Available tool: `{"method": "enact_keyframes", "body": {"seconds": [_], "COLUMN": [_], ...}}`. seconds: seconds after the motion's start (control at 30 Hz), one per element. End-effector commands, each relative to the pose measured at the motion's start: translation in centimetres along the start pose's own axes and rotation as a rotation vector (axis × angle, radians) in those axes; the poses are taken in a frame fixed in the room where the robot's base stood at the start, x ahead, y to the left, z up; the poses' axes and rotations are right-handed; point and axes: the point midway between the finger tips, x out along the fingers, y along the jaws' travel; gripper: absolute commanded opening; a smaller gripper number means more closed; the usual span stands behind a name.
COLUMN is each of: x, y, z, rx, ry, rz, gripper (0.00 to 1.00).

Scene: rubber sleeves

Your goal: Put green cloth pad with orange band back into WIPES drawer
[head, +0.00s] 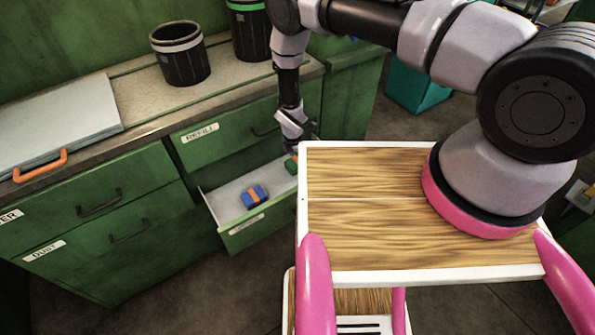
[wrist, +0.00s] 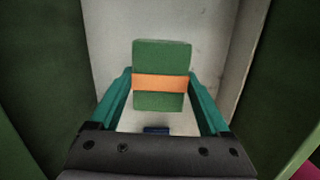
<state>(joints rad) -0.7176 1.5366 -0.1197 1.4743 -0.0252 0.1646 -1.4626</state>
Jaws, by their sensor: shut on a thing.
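The green cloth pad with an orange band shows in the wrist view (wrist: 162,55) between the two teal fingers, over the pale drawer floor. It also shows partly in the head view (head: 291,166), at the right end of the open drawer. My gripper (head: 293,153) is shut on the pad and points down into the drawer; it shows in the wrist view too (wrist: 160,98). The lower drawer (head: 262,230) is pulled out; its front label is too small to read. I cannot tell whether the pad touches the drawer floor.
A blue pad with an orange band (head: 254,197) lies in the same drawer. The REFILL drawer (head: 225,138) above is shut. A wood-topped cart (head: 375,180) of mine stands close to the drawer's right. A dark bin (head: 180,58) stands on the counter.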

Motion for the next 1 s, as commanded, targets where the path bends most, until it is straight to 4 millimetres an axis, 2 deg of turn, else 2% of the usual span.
{"method": "enact_keyframes", "body": {"seconds": [0.1,0.27,0.5,0.87,0.9,0.93,0.97,1.0], "x": [1.9,3.1,6.0,6.4,6.5,6.4,6.4,6.4], "y": [-0.1,-0.1,0.0,0.0,0.0,0.0,0.0,0.0], "z": [-0.2,-0.4,-0.8,-0.8,-0.8,-0.8,-0.8,-0.8], "rx": [0.001,0.0,0.0,0.001,0.0,0.0,0.001,0.001], "ry": [0.0,0.0,0.0,0.0,0.0,0.0,0.0,0.0], "rz": [-0.001,-0.001,0.001,0.0,0.0,0.0,0.0,0.0], "gripper": [0.28,0.28,0.28,0.28,0.84,0.96,1.0,1.0]}}
